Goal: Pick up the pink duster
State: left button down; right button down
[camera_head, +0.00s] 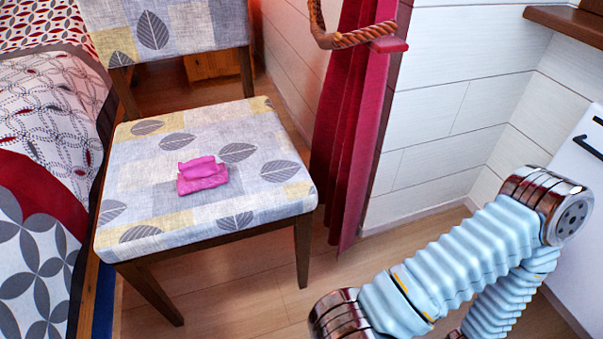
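The pink duster (203,174) is a small, folded, bright pink cloth. It lies near the middle of the seat of a chair (145,205) with grey and yellow leaf-patterned fabric and dark wooden legs. Nothing covers the duster. A light blue ribbed arm of mine with metal joints comes in at the lower right, well apart from the chair. Neither of my grippers shows in the view.
A bed (50,130) with a patterned cover stands close on the chair's left. A dark pink curtain (350,120) with a rope tieback (345,38) hangs behind right. A white cabinet (580,220) stands at the right edge. Wooden floor (245,285) is clear in front.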

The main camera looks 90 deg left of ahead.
aim_at(202, 172)
jog(key=l+u, duration=0.1)
jog(key=u, duration=0.95)
